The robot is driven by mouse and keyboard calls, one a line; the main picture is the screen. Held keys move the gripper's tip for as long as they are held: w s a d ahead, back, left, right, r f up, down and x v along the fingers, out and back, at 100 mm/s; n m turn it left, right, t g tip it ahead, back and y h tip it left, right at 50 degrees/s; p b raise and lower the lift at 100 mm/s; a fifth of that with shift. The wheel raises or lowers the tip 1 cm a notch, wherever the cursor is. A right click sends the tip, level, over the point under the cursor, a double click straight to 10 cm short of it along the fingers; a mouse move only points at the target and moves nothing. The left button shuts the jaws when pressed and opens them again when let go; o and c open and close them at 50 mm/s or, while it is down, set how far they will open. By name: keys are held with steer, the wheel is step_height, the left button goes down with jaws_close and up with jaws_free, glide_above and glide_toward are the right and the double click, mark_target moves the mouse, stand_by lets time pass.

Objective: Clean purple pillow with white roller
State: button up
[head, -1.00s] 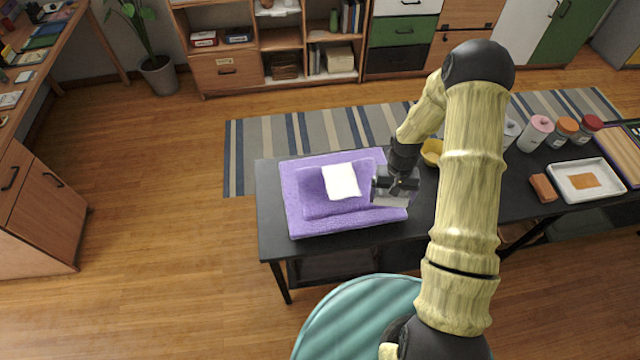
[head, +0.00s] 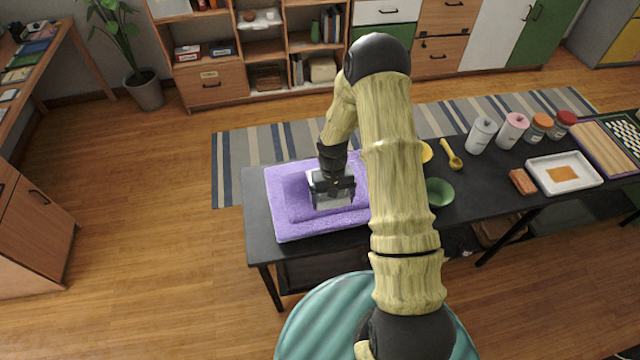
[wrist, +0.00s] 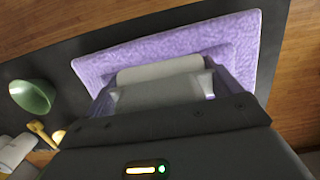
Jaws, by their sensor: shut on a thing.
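The purple pillow (head: 292,222) lies flat on the black table, with a wide border around a raised middle. It also shows in the wrist view (wrist: 245,38). My gripper (head: 331,200) is over the pillow's middle, pointing down. It is shut on the white roller (wrist: 160,72), which shows as a pale, wide block in front of the jaws in the wrist view. In the head view my gripper mostly hides the roller. I cannot tell whether the roller touches the pillow.
The black table (head: 258,232) has a green bowl (head: 439,192), a yellow scoop (head: 451,155), several lidded jars, a brown block (head: 522,182) and a white tray (head: 597,180) to the right. A teal round seat (head: 300,318) is in front. Wooden floor lies left.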

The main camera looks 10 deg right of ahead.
step_height(320, 180, up, 4)
steer(key=p, duration=0.3)
steer(key=shift+f+p, duration=0.1)
steer(key=shift+p, duration=0.3)
steer(key=shift+f, duration=0.1)
steer(key=shift+f, duration=0.1)
step_height(320, 180, down, 4)
steer(key=b, duration=0.4)
steer(key=shift+r, duration=0.25)
